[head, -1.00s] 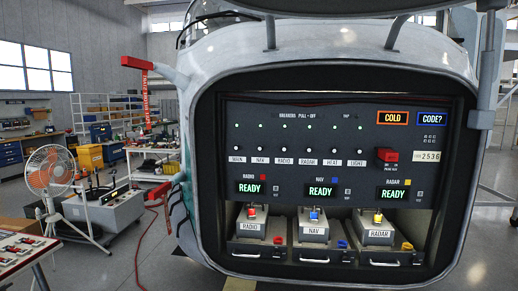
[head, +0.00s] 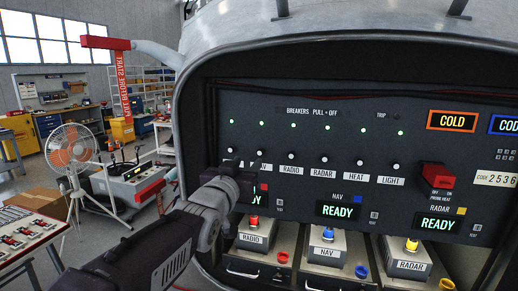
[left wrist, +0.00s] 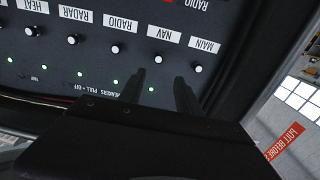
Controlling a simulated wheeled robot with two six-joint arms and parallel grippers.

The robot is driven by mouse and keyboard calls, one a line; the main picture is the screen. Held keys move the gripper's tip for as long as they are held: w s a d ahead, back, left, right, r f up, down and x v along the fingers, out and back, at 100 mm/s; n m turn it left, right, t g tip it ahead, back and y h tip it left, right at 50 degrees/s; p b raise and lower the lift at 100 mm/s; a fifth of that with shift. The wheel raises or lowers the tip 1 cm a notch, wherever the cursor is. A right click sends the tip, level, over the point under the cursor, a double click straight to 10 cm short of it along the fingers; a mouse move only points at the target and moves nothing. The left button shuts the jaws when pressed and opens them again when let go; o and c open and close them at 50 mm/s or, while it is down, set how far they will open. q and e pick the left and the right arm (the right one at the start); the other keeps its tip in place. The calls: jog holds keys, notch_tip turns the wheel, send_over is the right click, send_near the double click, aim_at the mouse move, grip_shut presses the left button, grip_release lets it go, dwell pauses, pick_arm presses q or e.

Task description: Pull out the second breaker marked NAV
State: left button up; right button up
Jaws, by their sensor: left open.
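The NAV breaker (head: 260,153) is a small white-tipped knob, second from the left in the breaker row. Its label is partly hidden by my left gripper (head: 238,172), which is in front of the panel, just below the MAIN and NAV knobs. In the left wrist view the panel appears upside down. The NAV knob (left wrist: 157,58) shows there beyond the gap between the two dark fingers of my left gripper (left wrist: 160,76). The fingers are apart and hold nothing. The MAIN knob (left wrist: 197,67) and RADIO knob (left wrist: 113,48) lie on either side. My right gripper is not in view.
A red guarded switch (head: 437,176) sticks out at the panel's right. Below are READY displays and the RADIO (head: 251,238), NAV (head: 326,251) and RADAR (head: 402,265) units. A fan (head: 72,150) stands at the left. The panel face around the knobs is flat.

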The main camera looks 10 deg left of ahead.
aim_at(260, 153)
pick_arm(q)
jog(key=w+p, duration=0.1)
jog(key=w, duration=0.2)
jog(key=w+p, duration=0.1)
jog(key=w, duration=0.2)
jog(key=w+d+p, duration=0.1)
jog(key=w, duration=0.2)
jog(key=shift+w+f, duration=0.3)
jog(key=shift+w+a, duration=0.1)
jog(key=shift+w, duration=0.05)
jog(key=shift+s+r, duration=0.1)
jog(key=shift+s, duration=0.1)
jog(key=shift+w, duration=0.2)
jog(key=shift+c, duration=1.3)
grip_shut()
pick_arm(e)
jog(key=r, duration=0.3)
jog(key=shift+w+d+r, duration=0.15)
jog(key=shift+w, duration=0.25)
